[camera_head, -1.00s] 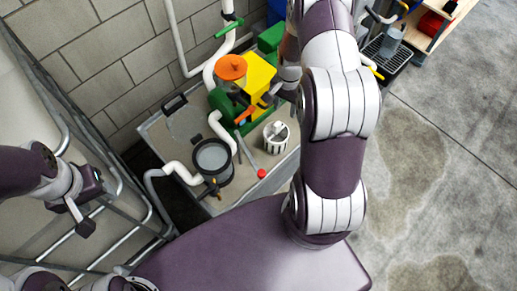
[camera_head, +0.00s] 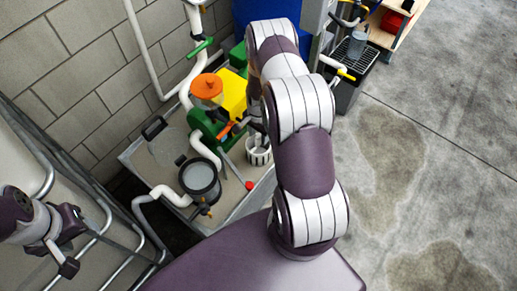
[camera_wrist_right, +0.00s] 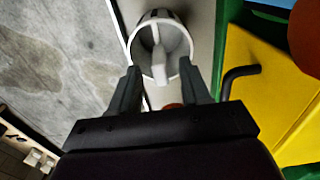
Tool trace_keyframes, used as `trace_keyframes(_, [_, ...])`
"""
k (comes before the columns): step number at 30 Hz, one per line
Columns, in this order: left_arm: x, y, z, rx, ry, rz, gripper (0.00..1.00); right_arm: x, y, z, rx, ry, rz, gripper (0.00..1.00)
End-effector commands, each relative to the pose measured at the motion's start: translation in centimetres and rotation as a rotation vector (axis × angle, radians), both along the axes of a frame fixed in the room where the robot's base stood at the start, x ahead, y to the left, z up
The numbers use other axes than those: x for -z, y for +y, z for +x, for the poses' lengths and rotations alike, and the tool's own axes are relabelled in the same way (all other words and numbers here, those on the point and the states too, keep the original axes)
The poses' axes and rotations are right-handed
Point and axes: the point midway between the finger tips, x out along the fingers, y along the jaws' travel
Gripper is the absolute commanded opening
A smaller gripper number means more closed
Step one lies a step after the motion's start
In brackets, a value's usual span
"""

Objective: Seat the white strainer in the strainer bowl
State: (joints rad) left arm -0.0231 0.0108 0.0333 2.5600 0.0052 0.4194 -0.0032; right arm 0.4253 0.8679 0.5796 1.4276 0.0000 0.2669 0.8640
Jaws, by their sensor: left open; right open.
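The white strainer (camera_head: 258,155) is a small slotted basket standing upright on the tray, right of the green pump. In the right wrist view the strainer (camera_wrist_right: 136,50) lies just ahead of my fingertips, with a pale upright handle in its middle. My right gripper (camera_wrist_right: 160,70) is open and empty, its fingers pointing at the basket's near rim. In the head view the right arm partly hides this gripper, above the strainer. The strainer bowl (camera_head: 201,178) is a black round pot with a grey inside, left of the strainer. My left gripper (camera_head: 68,243) is open and empty at the far left.
The green pump (camera_head: 205,123) with a yellow block (camera_head: 232,92) and orange knob (camera_head: 207,86) stands behind the bowl. A clear round disc (camera_head: 168,148) lies on the tray's left. A red-ended bar (camera_head: 249,185) lies between bowl and strainer. White pipes flank the bowl.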

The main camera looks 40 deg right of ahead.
Motion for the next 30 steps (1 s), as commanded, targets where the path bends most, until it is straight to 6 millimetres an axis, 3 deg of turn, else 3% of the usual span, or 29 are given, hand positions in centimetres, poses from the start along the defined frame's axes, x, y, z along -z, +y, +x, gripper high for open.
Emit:
trace_keyframes(4, [-0.3,0.0,0.0,0.000,0.000,0.000,0.55,2.3,0.1,0.0,0.000,0.001,0.000,0.47])
trace_keyframes(11, [-0.2,0.0,0.0,0.000,0.000,0.000,0.55,2.8,0.1,0.0,0.000,-0.001,-0.002,0.47])
trace_keyframes(12, [-0.2,0.0,0.0,0.000,0.000,0.000,0.55,2.8,0.1,0.0,0.000,-0.001,-0.002,0.44])
trace_keyframes(16, [-0.2,0.0,0.0,0.000,0.000,0.000,0.55,2.8,0.1,0.0,0.000,-0.001,-0.002,0.01])
trace_keyframes(26, [-0.2,0.0,0.0,0.000,0.000,0.000,0.55,2.6,0.0,0.0,0.000,-0.001,-0.002,0.00])
trace_keyframes(30, [-0.1,0.0,0.0,0.000,0.000,0.000,0.55,1.5,0.0,0.1,0.000,-0.004,-0.003,0.00])
